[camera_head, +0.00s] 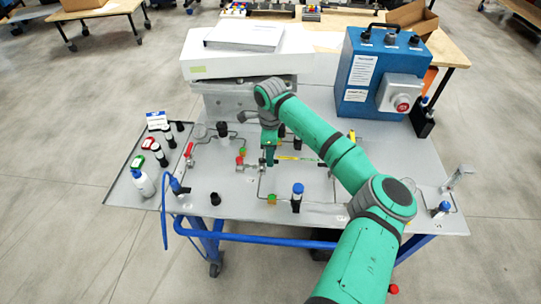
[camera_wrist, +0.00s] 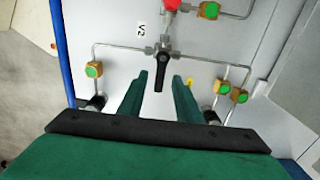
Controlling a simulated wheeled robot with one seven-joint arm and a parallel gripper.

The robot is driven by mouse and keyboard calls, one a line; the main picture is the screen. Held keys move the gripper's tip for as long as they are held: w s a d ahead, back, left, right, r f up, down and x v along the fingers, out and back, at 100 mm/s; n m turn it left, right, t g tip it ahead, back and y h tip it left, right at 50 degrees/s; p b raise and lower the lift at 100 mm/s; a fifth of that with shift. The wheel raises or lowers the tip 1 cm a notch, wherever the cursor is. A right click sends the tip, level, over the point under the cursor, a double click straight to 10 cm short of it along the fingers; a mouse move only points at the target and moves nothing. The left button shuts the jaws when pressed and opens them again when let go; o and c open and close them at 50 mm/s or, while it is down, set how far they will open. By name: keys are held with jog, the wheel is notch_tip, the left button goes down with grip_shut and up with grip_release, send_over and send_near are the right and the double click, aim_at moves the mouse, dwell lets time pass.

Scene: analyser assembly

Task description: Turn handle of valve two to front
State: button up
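Valve two shows in the wrist view as a metal fitting on thin pipes beside a "V2" label (camera_wrist: 140,30). Its black lever handle (camera_wrist: 161,72) points toward the bottom of that picture. My gripper (camera_wrist: 160,75) is open, with one green finger on each side of the handle. A gap shows between the handle and each finger; I cannot tell how far down the fingers reach. In the head view my gripper (camera_head: 270,163) points down over the middle of the panel, and the black handle cannot be made out there.
A red-handled valve (camera_wrist: 172,5) sits just above valve two in the wrist view. Pipes with green-faced brass blocks (camera_wrist: 94,69) surround it. In the head view, a blue box (camera_head: 372,75) stands at the back right and bottles (camera_head: 143,183) stand at the left.

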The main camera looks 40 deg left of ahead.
jog(key=shift+f, duration=0.35)
jog(key=shift+a, duration=0.1)
jog(key=shift+s, duration=0.1)
grip_shut()
